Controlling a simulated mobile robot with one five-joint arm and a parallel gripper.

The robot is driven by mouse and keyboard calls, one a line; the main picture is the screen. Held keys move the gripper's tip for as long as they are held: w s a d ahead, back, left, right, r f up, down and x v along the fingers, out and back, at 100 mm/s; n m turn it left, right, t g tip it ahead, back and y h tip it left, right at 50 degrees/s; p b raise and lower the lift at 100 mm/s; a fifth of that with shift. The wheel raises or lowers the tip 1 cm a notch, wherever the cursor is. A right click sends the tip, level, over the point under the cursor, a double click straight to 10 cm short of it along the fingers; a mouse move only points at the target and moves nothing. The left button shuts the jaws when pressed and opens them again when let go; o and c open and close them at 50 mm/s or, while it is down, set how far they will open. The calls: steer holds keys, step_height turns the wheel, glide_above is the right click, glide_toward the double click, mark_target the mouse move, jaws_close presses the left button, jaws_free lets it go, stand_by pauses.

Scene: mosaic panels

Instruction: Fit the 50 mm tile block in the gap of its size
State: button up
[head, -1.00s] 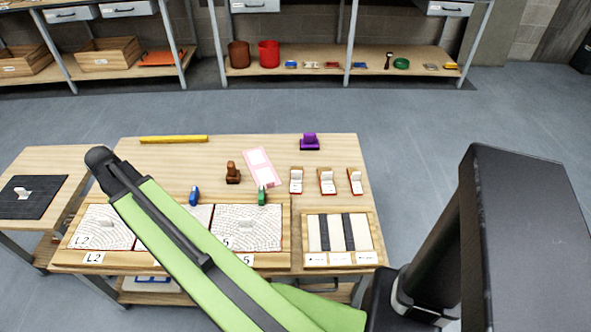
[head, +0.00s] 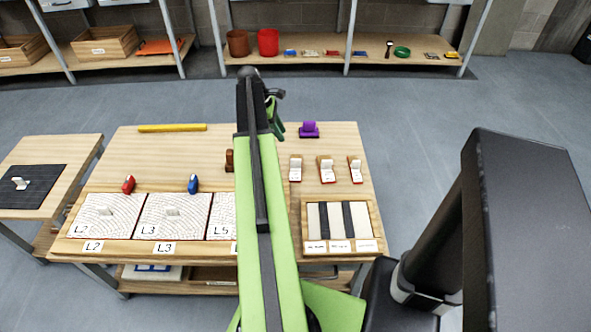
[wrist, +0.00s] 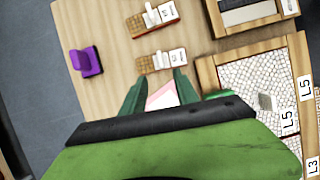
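Three small tile blocks with white labels and brown and red sides stand in a row on the table: a left block (head: 295,168), a middle block (head: 327,170) and a right block (head: 355,170). The labels are too small to read, so I cannot tell which is 50 mm. A framed panel (head: 307,207) in front of them has pale strips and two dark gaps. My gripper (head: 276,118) is above the table, left of the blocks. In the wrist view my gripper (wrist: 160,84) is open and empty, with two blocks (wrist: 152,20) (wrist: 161,61) beyond its fingertips.
Mosaic panels (head: 105,215) labelled L2, L3 and L5 lie left of the gap panel, with red (head: 128,184) and blue (head: 193,184) pieces behind. A purple block (head: 309,130) and a yellow bar (head: 172,128) are at the back.

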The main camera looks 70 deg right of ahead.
steer(key=b, duration=1)
glide_toward(296, 160)
steer(key=x, duration=0.5)
steer(key=shift+f, duration=0.15)
steer(key=shift+d+f, duration=0.1)
steer(key=shift+p, duration=0.3)
steer(key=b+x, duration=0.5)
steer(key=shift+f, duration=0.1)
steer(key=shift+r, duration=0.2)
steer(key=shift+c, duration=0.2)
jaws_close()
